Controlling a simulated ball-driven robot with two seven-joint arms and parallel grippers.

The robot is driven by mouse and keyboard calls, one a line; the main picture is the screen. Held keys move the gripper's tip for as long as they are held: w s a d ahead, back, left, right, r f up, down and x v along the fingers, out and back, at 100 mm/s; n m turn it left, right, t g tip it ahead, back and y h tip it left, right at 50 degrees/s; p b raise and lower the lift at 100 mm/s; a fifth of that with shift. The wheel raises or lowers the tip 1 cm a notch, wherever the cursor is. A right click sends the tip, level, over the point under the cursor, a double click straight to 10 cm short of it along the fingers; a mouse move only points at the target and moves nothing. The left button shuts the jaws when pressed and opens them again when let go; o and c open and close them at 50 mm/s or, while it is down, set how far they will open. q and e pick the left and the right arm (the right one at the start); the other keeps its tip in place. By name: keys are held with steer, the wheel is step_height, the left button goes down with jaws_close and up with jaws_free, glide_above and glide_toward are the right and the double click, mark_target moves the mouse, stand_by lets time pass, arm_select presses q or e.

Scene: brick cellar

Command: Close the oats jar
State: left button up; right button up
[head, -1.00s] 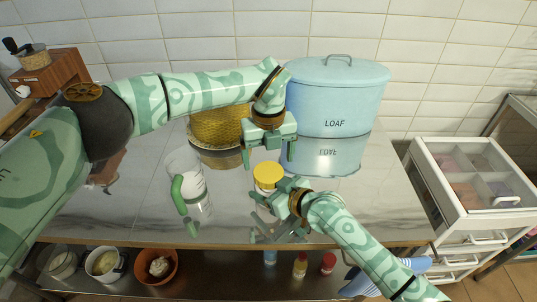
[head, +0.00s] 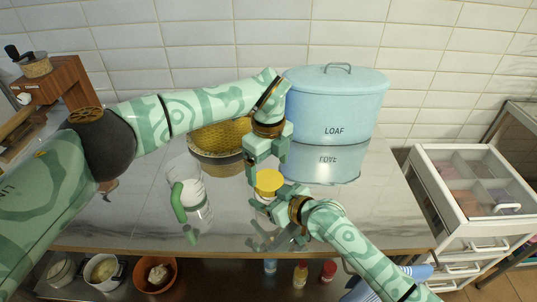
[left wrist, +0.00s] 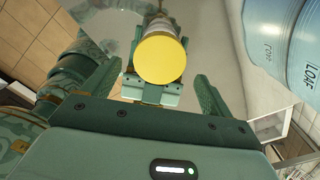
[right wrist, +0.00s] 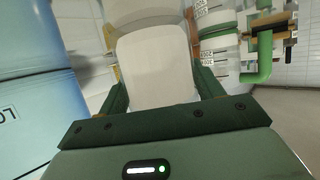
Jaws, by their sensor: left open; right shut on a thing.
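The oats jar (head: 264,199) stands upright on the counter, mostly hidden by my grippers. Its yellow lid (head: 268,181) sits on top; I cannot tell whether it is tight. My right gripper (head: 277,196) is shut on the jar's body from the right, below the lid. In the right wrist view the pale jar body (right wrist: 157,72) fills the space between the fingers. My left gripper (head: 268,169) is open, pointing down above the lid. In the left wrist view the lid (left wrist: 160,57) lies between the spread fingers, apart from both.
A blue LOAF bin (head: 335,105) stands behind right. A yellow woven basket (head: 220,138) is behind left. A clear jug with a green handle (head: 190,197) stands left of the jar. A wooden grinder (head: 55,85) is far left. The counter's front strip (head: 130,225) is clear.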

mark_target(269, 179)
arm_select(q)
steer(key=shift+f, duration=2.3)
steer(key=c, duration=1)
steer(key=m, duration=0.6)
steer(key=shift+m, duration=0.4)
steer(key=o, duration=1.1)
steer(key=shift+r, duration=0.15)
